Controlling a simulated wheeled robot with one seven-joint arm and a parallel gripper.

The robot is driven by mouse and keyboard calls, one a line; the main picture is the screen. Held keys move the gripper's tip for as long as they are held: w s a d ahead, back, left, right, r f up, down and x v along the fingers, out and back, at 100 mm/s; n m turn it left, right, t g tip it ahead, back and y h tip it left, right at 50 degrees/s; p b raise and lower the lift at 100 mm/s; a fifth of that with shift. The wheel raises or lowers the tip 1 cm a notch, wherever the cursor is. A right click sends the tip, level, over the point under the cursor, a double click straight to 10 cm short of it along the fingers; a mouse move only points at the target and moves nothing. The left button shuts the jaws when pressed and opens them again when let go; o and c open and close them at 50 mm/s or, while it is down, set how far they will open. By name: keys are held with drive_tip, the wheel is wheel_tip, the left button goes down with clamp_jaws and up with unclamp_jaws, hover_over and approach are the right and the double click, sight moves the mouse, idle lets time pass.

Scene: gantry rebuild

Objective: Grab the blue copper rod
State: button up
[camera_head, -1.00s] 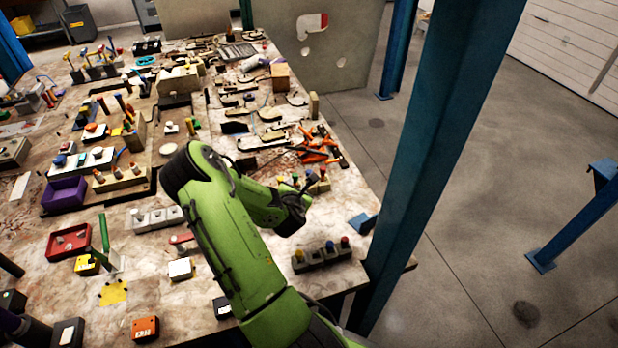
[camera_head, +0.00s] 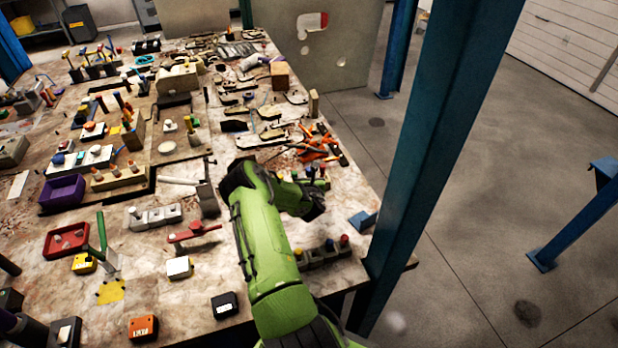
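Small rods with coloured tops stand in a grey block (camera_head: 338,254) near the table's right edge; one top is blue (camera_head: 329,244) and one is red (camera_head: 344,240). I cannot tell whether the blue-topped one is the blue copper rod. More small coloured tops (camera_head: 311,172) show just behind the end of my arm. My green arm reaches over the table's right side, and its dark wrist end lies behind and slightly left of the grey block. My gripper's fingers cannot be made out, so its opening and anything in it are hidden.
A blue post (camera_head: 430,150) stands close to the table's right edge. A blue piece (camera_head: 362,221) lies near that edge. Orange-handled tools (camera_head: 318,150) lie behind my wrist. A red clamp-like tool (camera_head: 193,232) and a white-topped block (camera_head: 179,267) are left of my arm.

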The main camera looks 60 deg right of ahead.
clamp_jaws()
